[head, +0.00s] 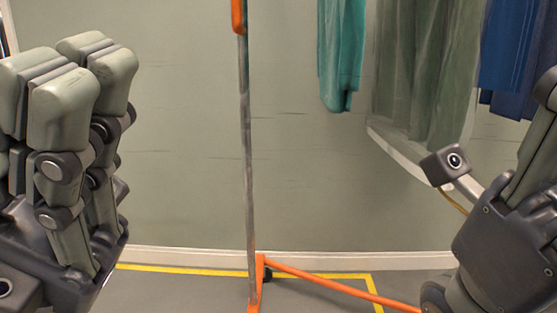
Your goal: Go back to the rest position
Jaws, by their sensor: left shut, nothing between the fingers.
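My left gripper (82,80) is at the left edge with its thick grey-green finger pads pointing up. Its fingers are closed together and hold nothing. It is apart from the garment rail, left of the rail's metal post (247,150). My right gripper (515,235) is at the lower right, below the hanging clothes, and is cut off by the picture edge. Its fingertips are out of the picture, so I cannot see whether it is open or shut.
A teal garment (342,55), a grey-green garment (428,70) and a blue garment (508,50) hang at the upper right. The rail's orange foot (335,286) runs along the grey floor near a yellow line (190,270). A plain wall stands behind.

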